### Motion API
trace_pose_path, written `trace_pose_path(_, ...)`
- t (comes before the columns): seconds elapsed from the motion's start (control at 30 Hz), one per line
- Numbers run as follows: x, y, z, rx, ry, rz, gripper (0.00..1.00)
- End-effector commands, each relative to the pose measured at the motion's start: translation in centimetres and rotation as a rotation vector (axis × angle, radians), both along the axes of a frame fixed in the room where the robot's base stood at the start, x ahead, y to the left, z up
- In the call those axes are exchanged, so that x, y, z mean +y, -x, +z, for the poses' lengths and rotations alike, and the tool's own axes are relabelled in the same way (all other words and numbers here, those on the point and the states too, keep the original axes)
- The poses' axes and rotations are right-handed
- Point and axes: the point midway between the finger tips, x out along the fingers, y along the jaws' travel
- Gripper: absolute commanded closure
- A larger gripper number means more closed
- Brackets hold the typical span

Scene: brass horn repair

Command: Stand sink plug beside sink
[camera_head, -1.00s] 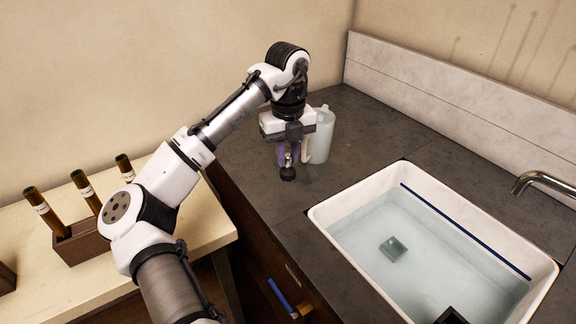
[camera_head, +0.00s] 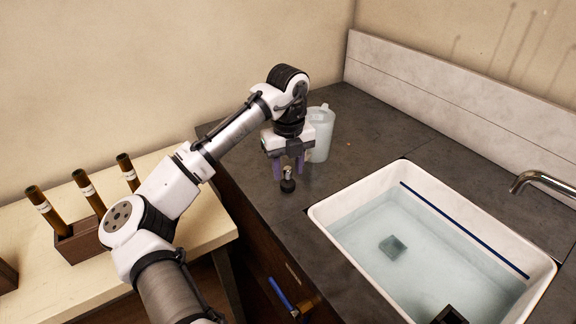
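The sink plug (camera_head: 288,185) is a small black stopper with a metal stem. It stands upright on the dark counter, left of the white sink (camera_head: 330,234). My gripper (camera_head: 288,174) points down above the plug. Its two purple fingers are spread, one on each side of the stem, with gaps visible between them and the stem. Whether the plug's underside rests fully flat is too small to tell.
A pale translucent jug (camera_head: 320,135) stands close behind and right of my gripper. The sink holds water and a small dark square block (camera_head: 393,247). A metal faucet (camera_head: 540,180) reaches over the sink's right side. The counter (camera_head: 375,130) behind the sink is mostly clear.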

Motion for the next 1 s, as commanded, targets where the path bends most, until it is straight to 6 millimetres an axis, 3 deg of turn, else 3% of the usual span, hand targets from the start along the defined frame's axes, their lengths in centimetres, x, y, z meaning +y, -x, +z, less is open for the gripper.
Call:
trace_pose_path(0.27, 0.0, 0.0, 0.6, -0.001, 0.0, 0.0, 0.59)
trace_pose_path(0.37, -0.1, -0.1, 1.9, -0.002, 0.0, -0.001, 0.59)
trace_pose_path(0.7, 0.0, 0.0, 9.1, -0.002, -0.003, 0.001, 0.59)
trace_pose_path(1.0, 0.0, 0.0, 12.1, 0.0, -0.001, 0.0, 0.59)
